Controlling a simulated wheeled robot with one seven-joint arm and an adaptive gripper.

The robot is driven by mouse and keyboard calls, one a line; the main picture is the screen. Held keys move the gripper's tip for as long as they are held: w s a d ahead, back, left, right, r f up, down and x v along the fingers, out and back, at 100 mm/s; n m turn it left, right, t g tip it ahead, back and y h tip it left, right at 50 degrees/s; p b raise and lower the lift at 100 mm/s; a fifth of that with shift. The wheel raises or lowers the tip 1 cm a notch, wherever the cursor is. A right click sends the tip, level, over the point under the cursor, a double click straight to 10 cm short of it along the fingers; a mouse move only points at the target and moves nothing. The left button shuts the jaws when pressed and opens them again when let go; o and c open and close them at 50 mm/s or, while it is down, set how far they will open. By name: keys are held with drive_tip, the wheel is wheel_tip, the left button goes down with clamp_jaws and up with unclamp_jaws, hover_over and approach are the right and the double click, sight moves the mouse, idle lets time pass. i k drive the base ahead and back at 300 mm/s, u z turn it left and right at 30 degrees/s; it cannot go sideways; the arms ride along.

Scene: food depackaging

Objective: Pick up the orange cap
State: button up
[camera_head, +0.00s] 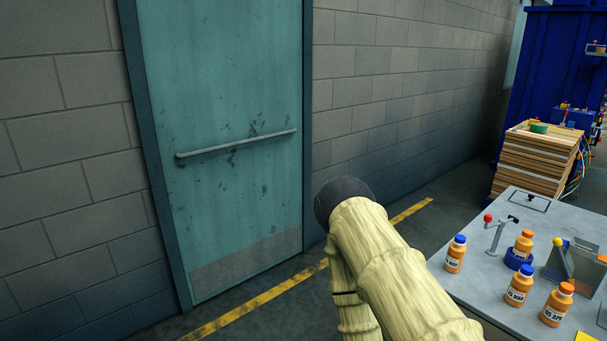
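Two orange bottles on the grey table (450,290) at the right have orange caps. One orange cap (527,233) tops the upright bottle (523,246) that stands in a blue round holder (513,262). The other orange cap (566,288) tops an upright bottle (556,308) nearer the front. Both caps appear to be seated on their bottles. My arm, in a pale yellow cover, rises at the middle, left of the table. My gripper is not in view.
Two more orange bottles, with blue caps (460,239) (526,268), stand close by. A small stand with a red knob (488,218) and a grey fixture with a yellow knob (575,262) are near them. Stacked wooden trays (533,165) stand behind. A teal door (225,110) is at left.

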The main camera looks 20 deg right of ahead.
sight(526, 233)
drive_tip(key=z, duration=0.9)
drive_tip(key=i, duration=0.85)
drive_tip(key=z, duration=0.8)
